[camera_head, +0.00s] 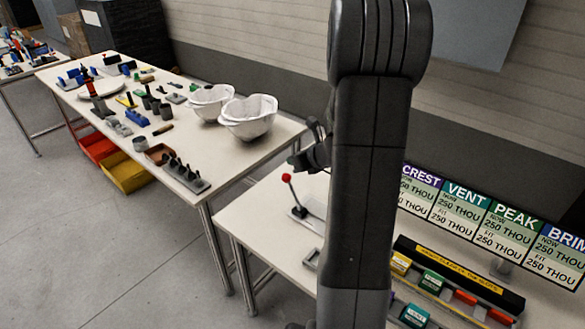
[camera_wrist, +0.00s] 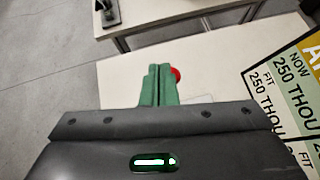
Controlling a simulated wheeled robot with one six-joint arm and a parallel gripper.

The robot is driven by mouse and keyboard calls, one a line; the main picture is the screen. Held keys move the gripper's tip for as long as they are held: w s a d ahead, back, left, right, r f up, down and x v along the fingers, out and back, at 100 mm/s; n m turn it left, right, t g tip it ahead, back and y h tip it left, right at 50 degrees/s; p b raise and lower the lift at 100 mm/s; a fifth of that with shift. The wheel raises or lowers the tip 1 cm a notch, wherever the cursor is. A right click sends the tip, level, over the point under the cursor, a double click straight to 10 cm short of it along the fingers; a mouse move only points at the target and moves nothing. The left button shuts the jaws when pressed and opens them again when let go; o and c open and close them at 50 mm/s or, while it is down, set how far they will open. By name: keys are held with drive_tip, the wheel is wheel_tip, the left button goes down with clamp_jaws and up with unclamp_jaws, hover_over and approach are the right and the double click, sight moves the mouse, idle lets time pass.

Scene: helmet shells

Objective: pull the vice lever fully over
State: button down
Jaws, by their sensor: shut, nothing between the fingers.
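The vice lever (camera_head: 286,178) has a red ball knob on a thin shaft. It rises from a dark pivot on a pale grey base (camera_head: 314,222) on the near table, and leans slightly left in the head view. In the wrist view the red knob (camera_wrist: 175,74) shows just right of the fingertips, partly hidden behind them. My gripper (camera_wrist: 160,70) has green fingers, closed together and empty. In the head view my gripper (camera_head: 297,161) is above and right of the knob, partly hidden by my arm. I cannot tell whether the fingers touch the knob.
Sign boards (camera_head: 465,217) stand along the near table's back right. A dark rack (camera_head: 460,280) with coloured blocks lies before them. Two white helmet shells (camera_head: 247,117) and several tools sit on the far table (camera_head: 235,163). A floor gap separates the tables.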

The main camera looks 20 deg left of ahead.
drive_tip(key=r, duration=0.3)
drive_tip(key=s+r, duration=0.1)
drive_tip(key=r, duration=0.1)
drive_tip(key=shift+d+r, duration=0.15)
drive_tip(key=shift+r, duration=0.15)
wheel_tip(320, 180, down, 12)
drive_tip(key=w+a+b, duration=0.1)
drive_tip(key=w+b, duration=0.1)
drive_tip(key=w, duration=0.1)
drive_tip(key=shift+a, duration=0.25)
idle(0.4)
